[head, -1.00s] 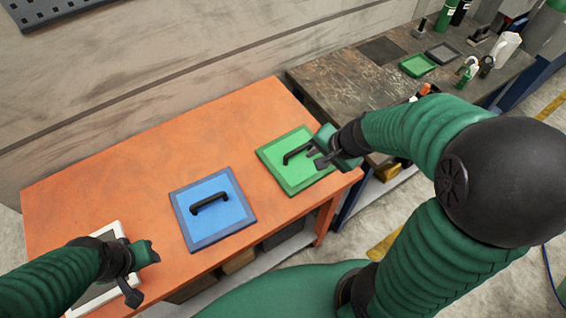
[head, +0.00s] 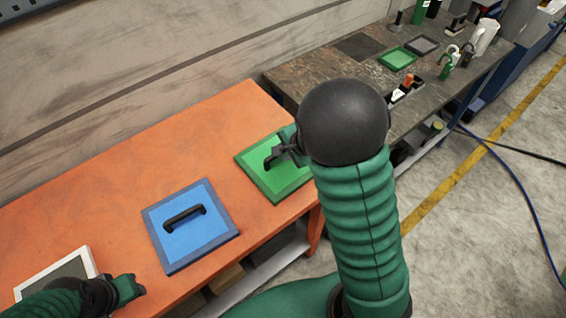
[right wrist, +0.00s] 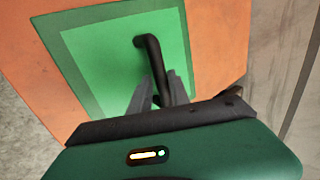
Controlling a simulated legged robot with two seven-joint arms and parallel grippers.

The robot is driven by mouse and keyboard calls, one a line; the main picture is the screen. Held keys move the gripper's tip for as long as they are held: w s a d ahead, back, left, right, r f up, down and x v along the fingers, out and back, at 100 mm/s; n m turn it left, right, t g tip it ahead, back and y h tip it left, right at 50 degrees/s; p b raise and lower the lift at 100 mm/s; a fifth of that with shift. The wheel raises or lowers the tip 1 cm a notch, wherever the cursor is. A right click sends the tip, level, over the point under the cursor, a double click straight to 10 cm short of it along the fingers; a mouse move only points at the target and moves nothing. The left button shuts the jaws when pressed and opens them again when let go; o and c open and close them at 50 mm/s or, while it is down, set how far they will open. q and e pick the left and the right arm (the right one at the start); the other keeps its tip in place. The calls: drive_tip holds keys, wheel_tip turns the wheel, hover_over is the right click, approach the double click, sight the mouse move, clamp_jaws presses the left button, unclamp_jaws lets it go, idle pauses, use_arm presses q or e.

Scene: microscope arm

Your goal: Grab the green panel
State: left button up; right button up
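The green panel (head: 280,187) lies on the orange table near its right end, with a black bar handle on top. My right gripper (head: 277,154) is at this handle. In the right wrist view, the green panel (right wrist: 100,60) fills the upper middle, and the handle (right wrist: 152,58) runs down between the fingers of my right gripper (right wrist: 160,78). The fingers stand apart on either side of the handle; firm contact does not show. My left gripper (head: 138,287) is over the table at the lower left, holding nothing visible; its fingers are unclear.
A blue panel (head: 190,240) with a black handle lies left of the green one on the orange table (head: 110,180). A white-framed panel (head: 88,262) is at the lower left, partly hidden by my left arm. A dark workbench (head: 310,82) with small trays and bottles stands behind to the right.

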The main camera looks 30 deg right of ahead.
use_arm(q)
drive_tip(key=shift+a+f, duration=0.1)
use_arm(e)
drive_tip(key=shift+w+a+f, duration=0.25)
drive_tip(key=shift+f, duration=0.15)
use_arm(q)
drive_tip(key=shift+w+a+f, duration=0.1)
drive_tip(key=shift+a+f, duration=0.05)
drive_tip(key=shift+a, duration=0.45)
use_arm(e)
drive_tip(key=shift+w+a+r, duration=0.1)
drive_tip(key=shift+a+r, duration=0.05)
drive_tip(key=shift+a, duration=0.45)
use_arm(q)
drive_tip(key=shift+a, duration=0.2)
use_arm(e)
drive_tip(key=shift+a+r, duration=0.1)
drive_tip(key=shift+c, duration=1.8)
use_arm(q)
drive_tip(key=shift+d, duration=0.1)
use_arm(e)
clamp_jaws()
use_arm(q)
drive_tip(key=shift+d, duration=0.35)
use_arm(e)
drive_tip(key=shift+d, duration=0.5)
use_arm(q)
drive_tip(key=shift+a, duration=0.1)
use_arm(e)
drive_tip(key=shift+s+a+f, duration=0.25)
